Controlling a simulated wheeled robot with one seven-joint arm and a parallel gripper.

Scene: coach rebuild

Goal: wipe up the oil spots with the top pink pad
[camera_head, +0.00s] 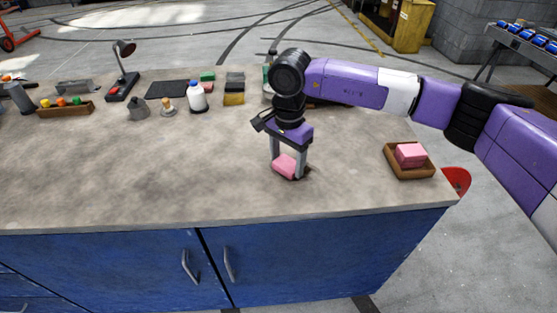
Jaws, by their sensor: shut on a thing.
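My gripper (289,172) is over the front right part of the worktop, pointing down. It is shut on a pink pad (286,164), which is at or very near the worktop surface; I cannot tell whether it touches. More pink pads (410,154) lie stacked in a brown wooden tray (424,172) at the right end of the worktop. I cannot make out any oil spots on the mottled worktop; some could be hidden under the pad or behind my arm.
The grey worktop (130,170) is clear at the front and left. Along its back stand a lamp (124,70), a white bottle (198,98), a brass-topped item (168,107), sponge-like blocks (234,90) and a wooden tray of coloured pieces (65,107). A red stool (457,181) is beyond the right edge.

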